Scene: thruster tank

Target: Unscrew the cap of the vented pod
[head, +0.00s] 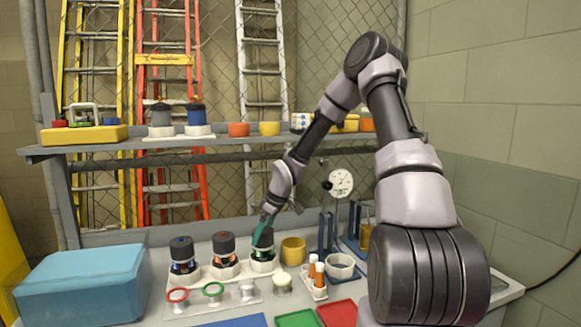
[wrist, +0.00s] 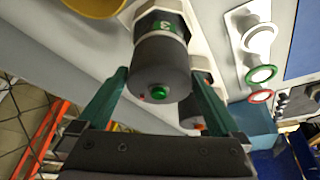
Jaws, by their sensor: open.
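I cannot tell from the frames which is vented. My gripper (head: 264,226) is at the green-dot pod. In the wrist view the dark cap (wrist: 163,66) with a green button faces me, and a green label shows behind it. The teal fingers of my gripper (wrist: 160,76) are open, one on each side of this cap. Gaps show beside it.
A yellow cup (head: 293,250) stands close right of the green-dot pod. Rings (head: 213,290) lie on a white plate in front. A shelf (head: 225,146) runs behind.

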